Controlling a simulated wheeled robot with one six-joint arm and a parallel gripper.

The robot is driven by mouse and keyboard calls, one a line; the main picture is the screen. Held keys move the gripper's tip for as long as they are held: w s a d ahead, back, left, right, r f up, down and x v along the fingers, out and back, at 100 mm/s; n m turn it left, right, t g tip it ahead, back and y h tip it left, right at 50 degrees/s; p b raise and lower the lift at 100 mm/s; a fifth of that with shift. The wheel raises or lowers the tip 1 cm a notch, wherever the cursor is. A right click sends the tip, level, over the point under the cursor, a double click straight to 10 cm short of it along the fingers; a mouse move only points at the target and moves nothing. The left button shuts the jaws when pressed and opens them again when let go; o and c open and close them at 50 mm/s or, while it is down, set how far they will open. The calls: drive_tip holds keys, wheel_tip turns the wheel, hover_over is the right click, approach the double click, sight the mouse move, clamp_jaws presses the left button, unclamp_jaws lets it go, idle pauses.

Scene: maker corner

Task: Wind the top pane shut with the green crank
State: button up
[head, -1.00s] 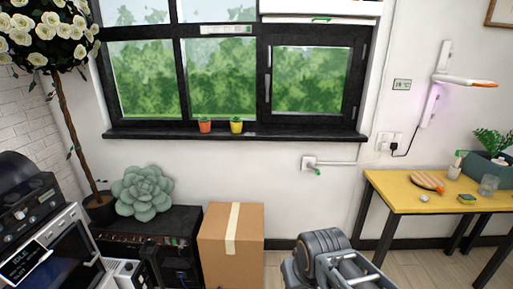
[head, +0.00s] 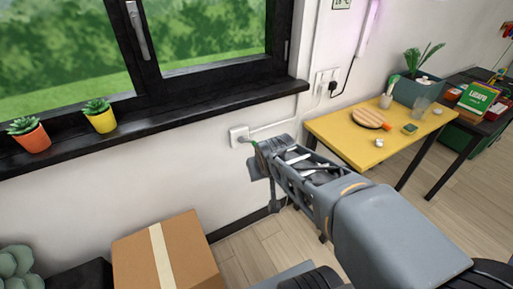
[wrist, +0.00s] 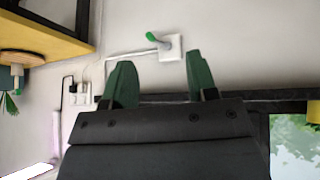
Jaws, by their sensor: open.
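The green crank (wrist: 152,37) sticks out from a white wall plate (wrist: 171,47) in the wrist view, which looks upside down. In the head view the plate (head: 239,136) is on the wall below the sill, with a bit of green beside it. My gripper (wrist: 161,75) has its two green fingers apart and empty. The crank is beyond the fingertips, roughly between them in the picture, apart from both. In the head view my gripper (head: 257,158) is close to the plate and partly hides the crank. The top pane is out of view; only lower window panes (head: 212,35) show.
A yellow table (head: 355,140) with a round board and small items stands to the right. Two potted succulents (head: 100,115) sit on the black sill (head: 200,118). A cardboard box (head: 190,255) stands below. A socket with a black plug (head: 328,83) is right of the crank.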

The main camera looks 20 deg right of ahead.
drive_tip(key=w+d+f+t+h+b, duration=0.1)
drive_tip(key=w+d+f+t+b, duration=0.25)
drive_tip(key=w+f, duration=0.25)
drive_tip(key=w+d+f+t+b, duration=0.2)
drive_tip(key=w+d+f+b, duration=0.25)
drive_tip(key=w, duration=0.25)
drive_tip(key=n+t+y+b, duration=0.2)
drive_tip(key=t+y+b, duration=0.3)
drive_tip(key=b, duration=0.5)
approach(255, 147)
drive_tip(key=shift+t+h, duration=0.5)
drive_tip(key=shift+t, duration=0.05)
drive_tip(key=w, duration=0.3)
drive_tip(key=w+f, duration=0.1)
drive_tip(key=w, duration=0.3)
drive_tip(key=w+a+b, duration=0.1)
drive_tip(key=w, duration=0.3)
drive_tip(key=shift+f, duration=0.4)
drive_tip(key=shift+c, duration=0.3)
drive_tip(key=shift+d, duration=0.1)
drive_tip(key=c, duration=0.6)
clamp_jaws()
drive_tip(key=shift+a, duration=0.2)
